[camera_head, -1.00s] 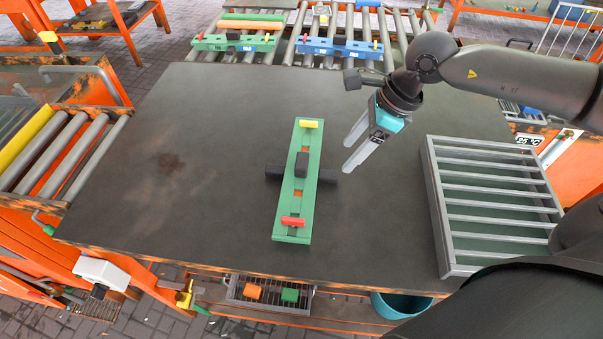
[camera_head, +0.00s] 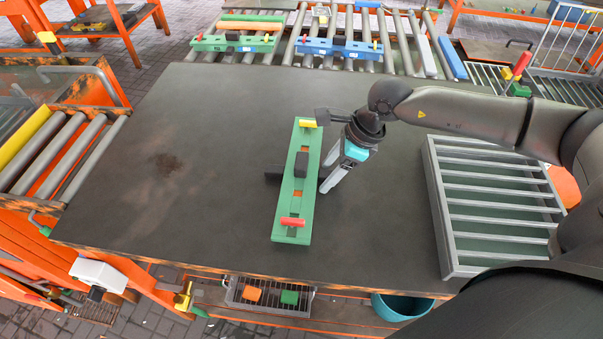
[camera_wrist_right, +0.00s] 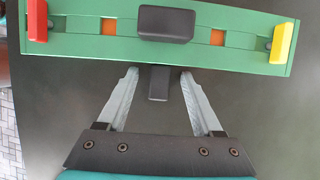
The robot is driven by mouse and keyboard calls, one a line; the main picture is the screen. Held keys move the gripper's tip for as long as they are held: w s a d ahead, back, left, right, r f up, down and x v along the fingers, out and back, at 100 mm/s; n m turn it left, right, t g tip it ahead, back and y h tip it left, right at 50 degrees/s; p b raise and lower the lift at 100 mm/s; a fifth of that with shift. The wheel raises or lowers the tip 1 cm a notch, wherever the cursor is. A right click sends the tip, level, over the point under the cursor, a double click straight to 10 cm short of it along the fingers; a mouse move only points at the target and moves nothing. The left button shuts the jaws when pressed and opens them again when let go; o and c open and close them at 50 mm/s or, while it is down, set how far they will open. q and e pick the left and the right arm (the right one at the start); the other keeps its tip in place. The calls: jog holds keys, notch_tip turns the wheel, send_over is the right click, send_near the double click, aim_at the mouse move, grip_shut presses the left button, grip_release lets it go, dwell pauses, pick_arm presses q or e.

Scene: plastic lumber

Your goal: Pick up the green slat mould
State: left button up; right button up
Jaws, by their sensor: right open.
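The green slat mould (camera_head: 291,208) lies lengthwise on the dark table, with a yellow block at its far end, a red block at its near end and a black block in the middle. In the right wrist view the mould (camera_wrist_right: 90,42) spans the top of the picture. A black bar (camera_wrist_right: 158,84) sticks out from under its middle. My right gripper (camera_head: 325,187) is open, just right of the mould. In the wrist view its two fingers (camera_wrist_right: 158,78) stand either side of the black bar, tips close to the mould's edge, holding nothing. My left gripper is not in view.
A grey slatted rack (camera_head: 495,265) stands at the table's right edge. Behind the table, another green mould (camera_head: 237,43) and a blue mould (camera_head: 338,49) lie on rollers. The table's left half is clear.

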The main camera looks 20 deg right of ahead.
grip_shut()
dwell(0.3)
dwell(0.9)
jog(key=shift+w+r, duration=0.15)
